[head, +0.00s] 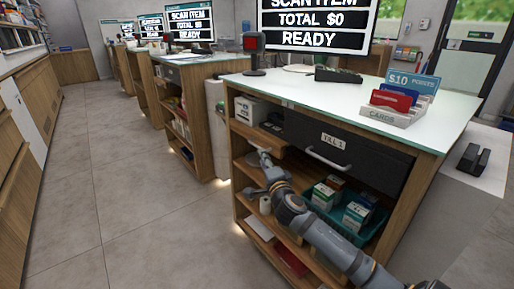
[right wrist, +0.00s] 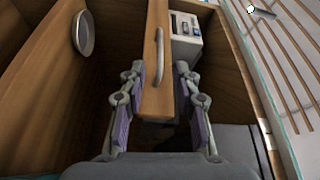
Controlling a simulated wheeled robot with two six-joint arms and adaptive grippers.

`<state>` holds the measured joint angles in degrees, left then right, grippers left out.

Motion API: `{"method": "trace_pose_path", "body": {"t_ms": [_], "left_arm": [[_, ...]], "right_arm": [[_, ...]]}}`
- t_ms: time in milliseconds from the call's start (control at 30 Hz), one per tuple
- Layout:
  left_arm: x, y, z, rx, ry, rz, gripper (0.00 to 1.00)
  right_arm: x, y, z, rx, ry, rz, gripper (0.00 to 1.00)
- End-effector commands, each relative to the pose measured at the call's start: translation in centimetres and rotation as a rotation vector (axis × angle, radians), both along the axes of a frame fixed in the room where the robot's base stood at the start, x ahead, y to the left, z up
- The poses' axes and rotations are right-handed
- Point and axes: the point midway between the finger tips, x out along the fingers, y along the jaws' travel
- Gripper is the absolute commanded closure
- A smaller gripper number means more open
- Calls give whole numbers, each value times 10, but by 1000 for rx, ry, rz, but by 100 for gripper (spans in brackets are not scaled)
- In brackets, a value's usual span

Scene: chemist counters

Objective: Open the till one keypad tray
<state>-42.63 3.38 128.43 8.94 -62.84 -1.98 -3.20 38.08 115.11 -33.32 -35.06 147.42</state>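The till one counter carries a black drawer front (head: 345,150) labelled "TILL 1" with a pale bar handle (head: 328,160). Left of it, a wooden tray (head: 264,138) sits in an open bay below a white boxy device (head: 250,110). In the right wrist view the wooden tray front (right wrist: 155,100) bears a pale handle (right wrist: 159,55), with the white device (right wrist: 186,38) beside it. My right gripper (right wrist: 162,90) is open, one finger on each side of the tray front. I cannot tell whether the fingers touch it. In the head view my right gripper (head: 262,168) is by the tray. My left gripper is not in view.
Lower shelves hold a teal bin (head: 345,220) of small boxes and a red item (head: 290,260). On the countertop stand a monitor (head: 315,28), a scanner (head: 253,50) and a card stand (head: 392,110). The floor (head: 130,210) to the left is clear.

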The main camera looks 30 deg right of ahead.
Motion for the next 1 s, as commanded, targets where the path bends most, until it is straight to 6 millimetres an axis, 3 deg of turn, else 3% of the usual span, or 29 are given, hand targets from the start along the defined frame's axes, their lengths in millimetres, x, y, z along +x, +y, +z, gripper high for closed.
{"method": "trace_pose_path", "body": {"t_ms": [200,400,767,1000], "left_arm": [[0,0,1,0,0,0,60],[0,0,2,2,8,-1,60],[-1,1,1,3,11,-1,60],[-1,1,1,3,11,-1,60]], "right_arm": [[46,-15,5,4,-3,-2,68],[74,-23,6,3,0,0,68],[81,-25,6,0,2,1,68],[81,-25,6,1,2,1,99]]}}
